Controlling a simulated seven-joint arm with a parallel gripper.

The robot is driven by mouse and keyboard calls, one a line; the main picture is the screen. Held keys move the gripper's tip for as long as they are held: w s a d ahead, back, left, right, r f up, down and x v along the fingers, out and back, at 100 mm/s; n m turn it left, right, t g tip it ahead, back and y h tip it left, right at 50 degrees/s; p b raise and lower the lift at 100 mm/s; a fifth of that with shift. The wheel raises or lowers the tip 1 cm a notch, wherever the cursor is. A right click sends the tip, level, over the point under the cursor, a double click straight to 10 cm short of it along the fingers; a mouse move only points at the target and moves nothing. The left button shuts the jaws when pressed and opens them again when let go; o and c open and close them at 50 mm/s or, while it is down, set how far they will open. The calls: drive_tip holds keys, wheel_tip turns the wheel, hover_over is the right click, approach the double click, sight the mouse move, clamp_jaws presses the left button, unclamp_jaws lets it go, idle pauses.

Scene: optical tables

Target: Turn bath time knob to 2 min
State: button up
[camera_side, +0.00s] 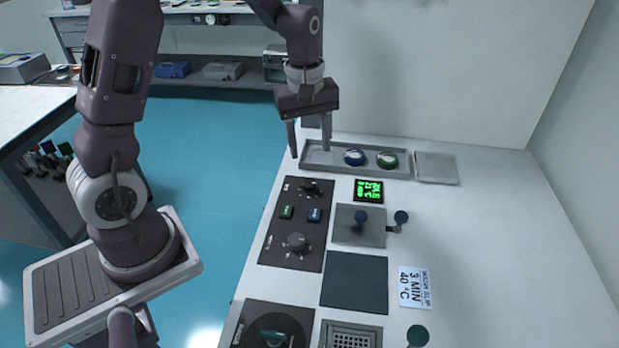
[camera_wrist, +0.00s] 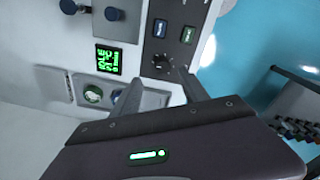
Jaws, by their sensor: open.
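A dark control panel (camera_side: 291,220) lies on the white bench in the side view. The labels are too small to read, so I cannot tell which knob is bath time. My gripper (camera_side: 310,153) is open and empty, pointing down above the bench beyond the far knob. In the wrist view the far knob (camera_wrist: 162,63) shows just past my gripper's fingers (camera_wrist: 160,78), apart from them.
A green-lit display (camera_side: 369,190) stands right of the panel. A grey tray (camera_side: 333,157) with blue-rimmed and green-rimmed round items lies behind. A plate with blue knobs (camera_side: 359,231) and a card reading 3 MIN 40 °C (camera_side: 416,288) are also on the bench. The right side is clear.

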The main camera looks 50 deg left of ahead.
drive_tip(key=n, duration=0.2)
hover_over(310, 182)
drive_tip(key=shift+g, duration=0.4)
wheel_tip(310, 182, down, 5)
drive_tip(key=shift+r, duration=0.15)
wheel_tip(310, 182, down, 7)
drive_tip(key=shift+f, duration=0.1)
clamp_jaws()
